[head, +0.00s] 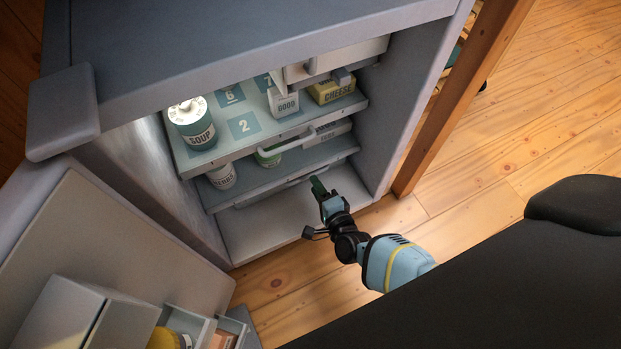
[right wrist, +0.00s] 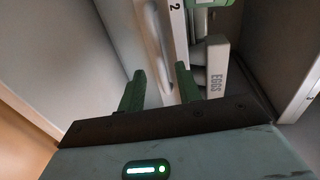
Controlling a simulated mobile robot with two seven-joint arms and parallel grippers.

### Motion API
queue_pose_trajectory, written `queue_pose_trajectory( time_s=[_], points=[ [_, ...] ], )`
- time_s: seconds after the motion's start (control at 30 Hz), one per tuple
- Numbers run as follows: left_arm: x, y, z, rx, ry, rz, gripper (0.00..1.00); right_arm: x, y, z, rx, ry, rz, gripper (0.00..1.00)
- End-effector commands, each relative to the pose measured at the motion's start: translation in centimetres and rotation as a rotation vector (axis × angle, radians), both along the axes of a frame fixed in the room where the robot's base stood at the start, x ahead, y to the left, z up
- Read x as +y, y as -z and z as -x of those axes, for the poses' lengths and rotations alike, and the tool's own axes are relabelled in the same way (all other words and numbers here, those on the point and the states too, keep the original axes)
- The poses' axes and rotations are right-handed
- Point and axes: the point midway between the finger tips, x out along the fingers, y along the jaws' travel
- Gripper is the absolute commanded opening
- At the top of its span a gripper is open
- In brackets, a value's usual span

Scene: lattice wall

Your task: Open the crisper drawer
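The fridge (head: 300,228) stands open, with its door swung out at the left. Below the shelf marked 2 (head: 213,152), a lower grey tier (head: 250,187) has a pale bar-like handle along its front; I cannot tell for certain that this is the crisper drawer. My right gripper (head: 318,186) is at the right part of that front. In the right wrist view its two green fingers (right wrist: 160,86) are apart, with nothing clearly held between them. A pale handle (right wrist: 152,35) shows beyond the fingertips. My left gripper is not in view.
A soup can (head: 197,127), a cheese box (head: 333,90) and a white carton (head: 283,102) stand on the upper shelf. An eggs box (right wrist: 216,80) shows near the right finger. The open door (head: 115,235) carries bins at lower left. A wooden post (head: 455,95) stands right of the fridge.

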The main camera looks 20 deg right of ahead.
Motion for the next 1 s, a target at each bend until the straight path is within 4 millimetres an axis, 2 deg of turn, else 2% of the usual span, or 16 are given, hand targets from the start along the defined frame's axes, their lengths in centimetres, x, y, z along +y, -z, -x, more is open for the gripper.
queue_pose_trajectory(
  time_s=[0.1,0.3,0.67,0.93,1.0],
  points=[
    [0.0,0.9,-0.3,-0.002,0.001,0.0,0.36,0.1,0.5,-1.9,-0.001,0.0,0.002,0.34],
    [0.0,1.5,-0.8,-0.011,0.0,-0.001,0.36,0.1,0.8,-3.6,0.001,-0.001,0.002,0.34],
    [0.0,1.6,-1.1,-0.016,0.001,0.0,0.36,0.1,0.8,-4.0,0.001,0.0,0.001,0.34],
    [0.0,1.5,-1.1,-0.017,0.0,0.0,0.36,0.1,0.8,-4.0,0.001,0.0,0.001,0.0],
    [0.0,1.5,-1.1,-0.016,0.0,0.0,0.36,0.1,0.8,-3.9,0.001,0.0,0.001,0.0]
  ],
)
